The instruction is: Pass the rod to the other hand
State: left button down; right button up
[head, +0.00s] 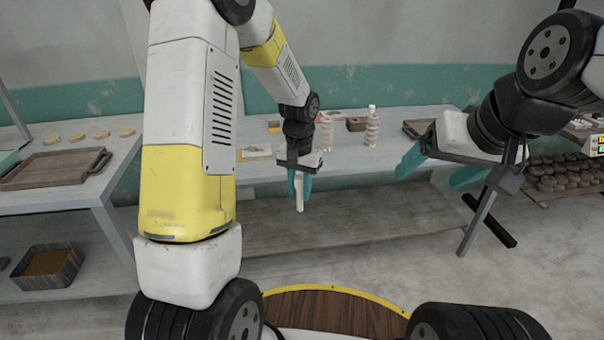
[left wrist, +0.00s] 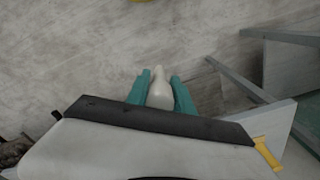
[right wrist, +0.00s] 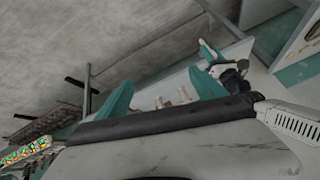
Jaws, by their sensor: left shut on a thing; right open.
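The rod (head: 299,192) is pale and whitish, and hangs roughly upright between the teal fingers of my left gripper (head: 300,186). Its lower end sticks out below the fingertips; its upper part is hidden by the fingers. In the left wrist view the rod (left wrist: 160,90) sits between both fingers of the left gripper (left wrist: 160,88). My right gripper (head: 436,170) is open and empty, to the right of the rod and well apart from it. In the right wrist view its fingers (right wrist: 163,95) are spread wide, with the left gripper beyond them.
A long grey table (head: 255,170) stands behind the left gripper, bearing pale stacked pieces (head: 372,128). A wooden tray (head: 55,168) lies on the left table. A bin (head: 47,266) sits on the shelf below. The air between my grippers is clear.

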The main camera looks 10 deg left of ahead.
jog(key=c, duration=0.4)
jog(key=shift+a+f, duration=0.25)
jog(key=shift+a, duration=0.05)
jog(key=shift+c, duration=0.8)
jog(key=w+a+f+m+g+y, duration=0.35)
jog(key=a+m+y, duration=0.35)
jog(key=a+m, duration=0.35)
jog(key=w+f+m+t+y, duration=0.1)
jog(key=w+f+m+t, duration=0.2)
jog(key=w+m, duration=0.45)
jog(key=w+f+m+t, duration=0.3)
jog(key=w+m, duration=0.3)
jog(key=m, duration=0.2)
pick_arm(q)
jog(key=w+d+r+m, duration=0.3)
jog(key=d+r+m, duration=0.1)
jog(key=d+r, duration=0.3)
jog(key=shift+m, duration=0.4)
pick_arm(e)
jog(key=x, duration=1.1)
jog(key=shift+r+y, duration=0.2)
jog(key=shift+y, duration=0.1)
